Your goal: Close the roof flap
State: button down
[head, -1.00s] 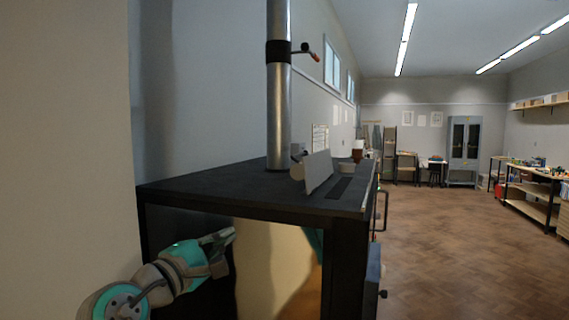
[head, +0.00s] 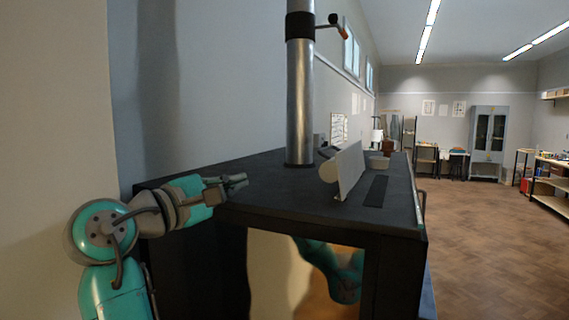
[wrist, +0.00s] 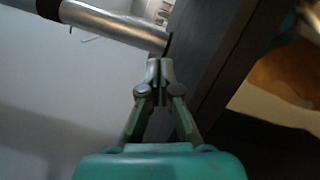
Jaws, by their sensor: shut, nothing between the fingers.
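The roof flap (head: 350,171) is a thin pale grey plate standing up, slightly tilted, on the dark kiln roof (head: 265,185). A dark slot (head: 376,190) lies in the roof just right of it. The flap does not show there.
A metal flue pipe (head: 300,95) rises from the roof between my gripper and the flap, a little farther back; a lever (head: 335,24) sticks out from it. Open floor (head: 480,230) lies to the right.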

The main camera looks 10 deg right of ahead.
jog(key=x, duration=2)
jog(key=shift+s+d+r, duration=0.5)
jog(key=shift+s+d, duration=0.2)
jog(key=shift+d, duration=0.15)
jog(key=shift+s+d+r, duration=0.25)
jog(key=shift+s+d, duration=0.05)
jog(key=shift+d, duration=0.25)
jog(key=shift+d+r, duration=0.1)
